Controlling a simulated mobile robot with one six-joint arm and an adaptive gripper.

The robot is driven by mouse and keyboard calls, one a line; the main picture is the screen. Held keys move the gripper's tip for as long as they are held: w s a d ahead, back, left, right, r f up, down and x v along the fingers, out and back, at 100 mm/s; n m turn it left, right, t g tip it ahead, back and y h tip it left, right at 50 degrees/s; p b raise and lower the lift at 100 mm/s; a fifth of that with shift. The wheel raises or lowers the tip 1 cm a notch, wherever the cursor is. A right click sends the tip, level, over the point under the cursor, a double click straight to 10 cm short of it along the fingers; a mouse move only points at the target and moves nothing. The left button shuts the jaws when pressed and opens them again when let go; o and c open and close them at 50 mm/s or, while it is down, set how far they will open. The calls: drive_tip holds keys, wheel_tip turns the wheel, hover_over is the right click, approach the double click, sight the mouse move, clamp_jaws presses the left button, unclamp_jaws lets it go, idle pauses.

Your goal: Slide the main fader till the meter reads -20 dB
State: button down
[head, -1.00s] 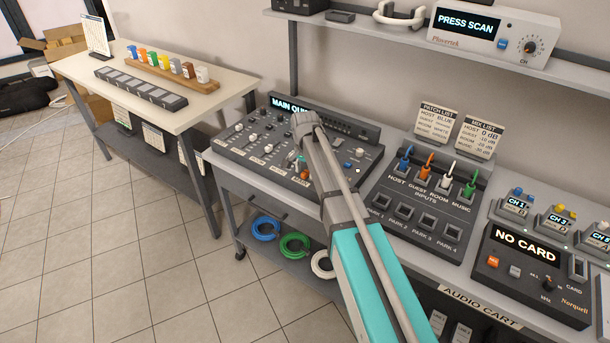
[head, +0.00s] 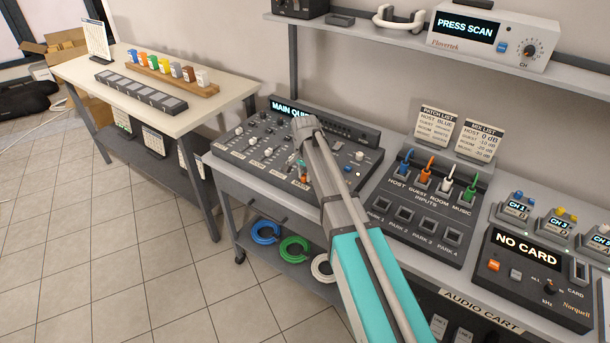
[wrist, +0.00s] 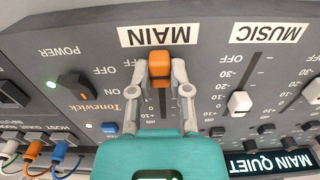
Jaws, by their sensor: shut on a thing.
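The main fader's orange cap (wrist: 160,66) is by the MAIN label (wrist: 158,36), at the OFF end of its slot, level with the neighbouring scale's OFF mark. My gripper (wrist: 161,72) has one finger on each side of the cap and is shut on it. The wrist view is upside down. The mixer's meter display (wrist: 270,163) reads MAIN QUIET; in the head view my arm covers part of this display (head: 285,109). The mixer (head: 255,165) stands on the cart, and the orange cap (head: 304,179) shows small below my gripper (head: 301,166).
The white MUSIC fader cap (wrist: 240,102) is beside the main fader. A power switch (wrist: 72,87) with a green light and plugged cables (wrist: 33,148) are on the other side. The patch box (head: 420,215) stands right of the mixer, under a shelf (head: 395,45).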

drive_tip(key=shift+w, duration=0.1)
drive_tip(key=w+d, duration=0.2)
drive_tip(key=w, duration=0.1)
drive_tip(key=w+d, duration=0.2)
drive_tip(key=shift+w, duration=0.25)
drive_tip(key=c, duration=0.6)
unclamp_jaws()
drive_tip(key=shift+o, duration=0.2)
drive_tip(key=shift+s, duration=0.15)
